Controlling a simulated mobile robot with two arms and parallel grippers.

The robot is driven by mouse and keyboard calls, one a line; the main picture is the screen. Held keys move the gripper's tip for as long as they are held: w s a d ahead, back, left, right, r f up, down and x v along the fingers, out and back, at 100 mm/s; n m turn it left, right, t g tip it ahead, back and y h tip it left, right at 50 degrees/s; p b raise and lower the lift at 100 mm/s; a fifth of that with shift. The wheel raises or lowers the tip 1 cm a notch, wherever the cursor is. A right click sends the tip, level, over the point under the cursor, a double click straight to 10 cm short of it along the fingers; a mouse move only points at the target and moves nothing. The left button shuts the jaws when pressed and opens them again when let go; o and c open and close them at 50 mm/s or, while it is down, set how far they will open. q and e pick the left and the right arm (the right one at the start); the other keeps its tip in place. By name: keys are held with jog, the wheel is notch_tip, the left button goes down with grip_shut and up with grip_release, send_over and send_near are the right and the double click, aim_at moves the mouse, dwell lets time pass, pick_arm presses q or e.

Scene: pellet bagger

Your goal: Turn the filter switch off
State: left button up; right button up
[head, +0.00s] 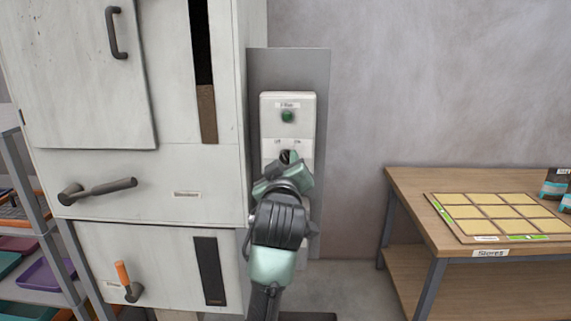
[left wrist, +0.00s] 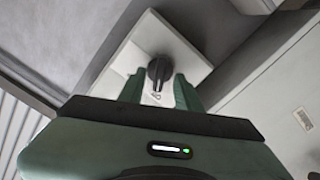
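The filter switch is a black knob on a white control box (head: 288,104), which is mounted on a grey panel. In the left wrist view the black knob (left wrist: 158,72) stands on the white box face, with a small pale label below it. In the head view my left gripper (head: 287,160) is in front of the knob and hides most of it. In the left wrist view my left gripper (left wrist: 160,88) has its green fingers apart, one on each side of the knob. I cannot tell whether they touch it. A green lamp (head: 287,116) sits above the switch. My right gripper is not in view.
A pale cabinet (head: 150,180) with handles stands left of the panel (head: 318,75). A shelf rack with trays (head: 55,275) is at the far left. A wooden table (head: 420,215) with a gridded board (head: 460,232) stands at the right. Bare wall lies between.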

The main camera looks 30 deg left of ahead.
pick_arm(q)
jog(key=b+v, duration=0.1)
jog(key=v, duration=0.7)
jog(key=shift+w+a, duration=0.1)
dwell(0.4)
